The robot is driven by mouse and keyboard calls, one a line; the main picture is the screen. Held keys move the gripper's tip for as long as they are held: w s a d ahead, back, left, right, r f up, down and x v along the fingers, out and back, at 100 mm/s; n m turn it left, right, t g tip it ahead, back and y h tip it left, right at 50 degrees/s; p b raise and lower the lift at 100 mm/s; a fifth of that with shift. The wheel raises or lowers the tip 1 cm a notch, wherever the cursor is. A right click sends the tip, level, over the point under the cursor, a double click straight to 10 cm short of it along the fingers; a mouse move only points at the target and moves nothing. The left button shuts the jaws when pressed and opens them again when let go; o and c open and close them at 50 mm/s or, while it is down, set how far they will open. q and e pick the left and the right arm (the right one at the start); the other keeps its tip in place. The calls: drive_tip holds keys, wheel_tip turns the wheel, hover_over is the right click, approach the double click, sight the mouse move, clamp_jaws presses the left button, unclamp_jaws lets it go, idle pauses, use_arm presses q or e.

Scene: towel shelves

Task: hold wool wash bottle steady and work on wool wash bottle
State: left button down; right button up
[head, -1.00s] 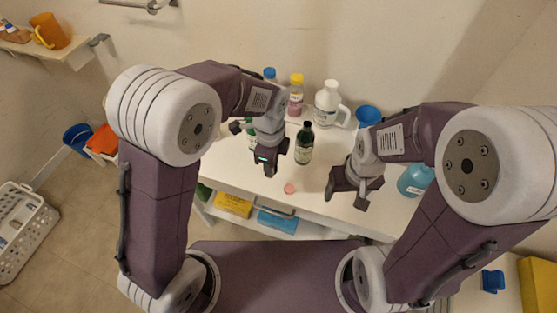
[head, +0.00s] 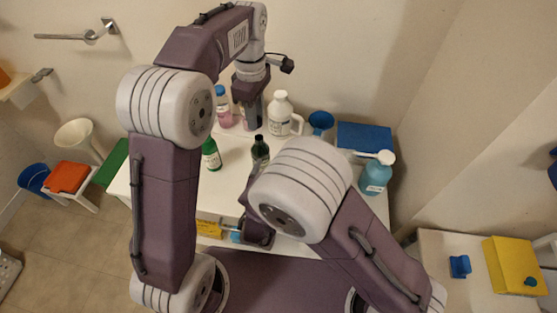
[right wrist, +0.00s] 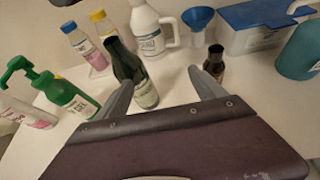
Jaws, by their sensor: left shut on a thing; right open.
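My left gripper (head: 252,118) reaches down from above onto a pink bottle at the back of the white table and is shut on it. The right wrist view shows this bottle with a yellow cap (right wrist: 100,27); I take it as the wool wash bottle, though its label is unreadable. The gripper hides most of it in the head view. My right gripper (right wrist: 157,83) is open and empty at the table's front. In the head view my right arm partly hides it. A dark green bottle (right wrist: 132,75) stands in front of its left finger, apart from the wool wash bottle.
Close by stand a blue-capped pink bottle (head: 223,107), a white jug (head: 281,113), a green pump bottle (head: 211,156) and a small brown bottle (right wrist: 213,64). A blue funnel (head: 320,122), blue box (head: 364,137) and teal pump bottle (head: 376,174) are on the right.

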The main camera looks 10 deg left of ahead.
use_arm(q)
drive_tip(key=shift+w+d+r+n, duration=0.2)
drive_tip(key=shift+r+n, duration=0.3)
drive_tip(key=shift+n, duration=0.7)
use_arm(e)
drive_tip(key=a, duration=0.1)
drive_tip(key=s+a+n+y, duration=0.1)
drive_tip(key=a, duration=0.1)
drive_tip(key=a+n+y, duration=0.1)
drive_tip(key=shift+s+a, duration=0.15)
drive_tip(key=shift+s, duration=0.1)
drive_tip(key=shift+w+f, duration=0.1)
drive_tip(key=shift+w, duration=0.05)
drive_tip(key=x, duration=1.1)
drive_tip(key=shift+w+a, duration=0.1)
drive_tip(key=shift+w, duration=0.3)
clamp_jaws()
use_arm(q)
hover_over(259, 137)
drive_tip(key=shift+f, duration=2.55)
